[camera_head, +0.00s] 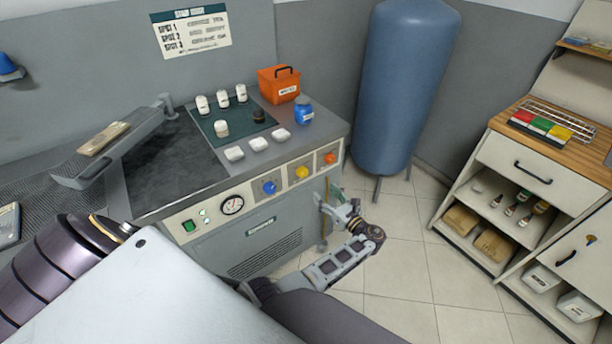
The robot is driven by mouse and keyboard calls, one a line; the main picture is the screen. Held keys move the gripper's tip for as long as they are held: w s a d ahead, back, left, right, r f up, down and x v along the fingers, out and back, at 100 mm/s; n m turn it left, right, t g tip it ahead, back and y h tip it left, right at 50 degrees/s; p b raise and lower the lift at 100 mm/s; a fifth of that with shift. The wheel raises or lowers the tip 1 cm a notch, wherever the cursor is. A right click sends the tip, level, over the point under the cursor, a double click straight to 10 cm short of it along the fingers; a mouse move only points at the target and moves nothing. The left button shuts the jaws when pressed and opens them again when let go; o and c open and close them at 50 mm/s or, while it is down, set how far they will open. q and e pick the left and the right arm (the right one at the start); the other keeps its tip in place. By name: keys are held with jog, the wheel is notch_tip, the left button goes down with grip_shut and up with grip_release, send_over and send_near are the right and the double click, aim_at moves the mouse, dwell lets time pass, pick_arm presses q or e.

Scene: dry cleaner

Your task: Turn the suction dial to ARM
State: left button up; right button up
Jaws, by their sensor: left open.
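The front panel of the grey spotting table (250,206) carries a blue dial (269,187), a yellow dial (302,173) and an orange dial (330,158) in a row. Their lettering is too small to read, so I cannot tell which is the suction dial or where it points. My left gripper (336,208) is open and empty, close to the table's front right corner. It is below the orange dial and apart from the dials. My right gripper is out of view.
A gauge (232,205) and green switch (188,226) sit left of the dials. Bottles, an orange box (279,84) and a blue jar (304,115) stand on top. A blue tank (405,85) stands behind; a shelf unit (518,160) is right. The floor between is clear.

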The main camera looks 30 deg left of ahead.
aim_at(304, 173)
pick_arm(q)
jog(key=x, duration=1.3)
jog(key=shift+c, duration=0.4)
jog(key=shift+d, duration=0.1)
jog(key=c, duration=0.9)
